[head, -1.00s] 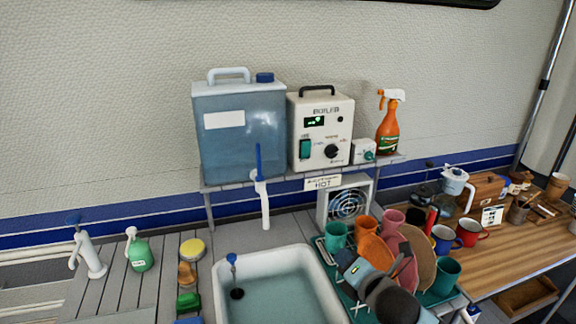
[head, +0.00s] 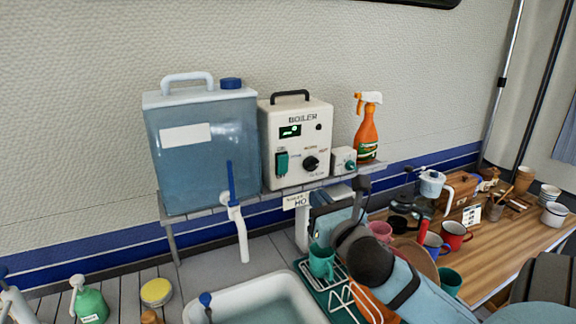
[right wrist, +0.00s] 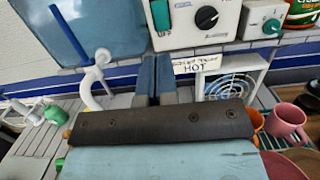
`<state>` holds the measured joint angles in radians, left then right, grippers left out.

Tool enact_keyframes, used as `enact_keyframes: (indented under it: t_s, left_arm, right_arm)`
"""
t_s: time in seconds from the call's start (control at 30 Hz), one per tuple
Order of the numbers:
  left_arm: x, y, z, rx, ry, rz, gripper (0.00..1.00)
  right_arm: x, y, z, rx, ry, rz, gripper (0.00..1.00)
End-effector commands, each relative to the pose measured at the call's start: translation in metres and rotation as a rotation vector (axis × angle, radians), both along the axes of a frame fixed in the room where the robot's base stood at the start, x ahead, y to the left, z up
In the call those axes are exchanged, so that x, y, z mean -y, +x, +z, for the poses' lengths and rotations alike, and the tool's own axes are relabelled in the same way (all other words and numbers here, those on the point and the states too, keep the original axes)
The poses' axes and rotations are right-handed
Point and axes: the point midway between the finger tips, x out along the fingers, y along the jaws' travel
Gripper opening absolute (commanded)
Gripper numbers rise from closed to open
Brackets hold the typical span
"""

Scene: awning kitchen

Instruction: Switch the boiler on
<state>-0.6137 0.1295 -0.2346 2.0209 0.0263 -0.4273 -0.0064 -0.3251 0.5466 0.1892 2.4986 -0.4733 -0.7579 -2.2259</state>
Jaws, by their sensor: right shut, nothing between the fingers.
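The boiler (head: 296,135) is a cream box with a black handle, standing on a shelf against the wall. My right gripper (head: 303,222) is shut and empty, below and in front of the boiler. In the right wrist view its fingertips (right wrist: 156,62) point up just below the switch, apart from it. My left gripper is not in view.
A blue water tank (head: 203,150) with a tap (head: 235,215) stands left of the boiler. A small control box (head: 343,160) and an orange spray bottle (head: 367,130) stand right. A "HOT" sign (head: 296,201) hangs below. Cups and a dish rack lie under my right arm.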

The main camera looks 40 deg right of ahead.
Motion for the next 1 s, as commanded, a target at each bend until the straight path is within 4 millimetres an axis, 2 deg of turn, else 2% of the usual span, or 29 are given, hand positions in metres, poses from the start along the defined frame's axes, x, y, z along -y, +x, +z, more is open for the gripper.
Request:
enact_keyframes:
  t_s: [0.17,0.63,0.8,1.0]
  left_arm:
    - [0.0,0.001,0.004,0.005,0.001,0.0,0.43]
    - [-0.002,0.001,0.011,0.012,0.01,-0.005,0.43]
    - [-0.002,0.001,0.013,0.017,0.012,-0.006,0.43]
    - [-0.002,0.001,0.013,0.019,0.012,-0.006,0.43]
  right_arm:
    - [0.007,0.02,0.005,0.003,0.0,-0.001,0.0]
    - [0.034,0.107,0.017,0.002,0.005,0.0,0.0]
    - [0.039,0.124,0.019,0.001,0.002,0.001,0.0]
    - [0.041,0.13,0.019,-0.001,0.001,0.001,0.0]
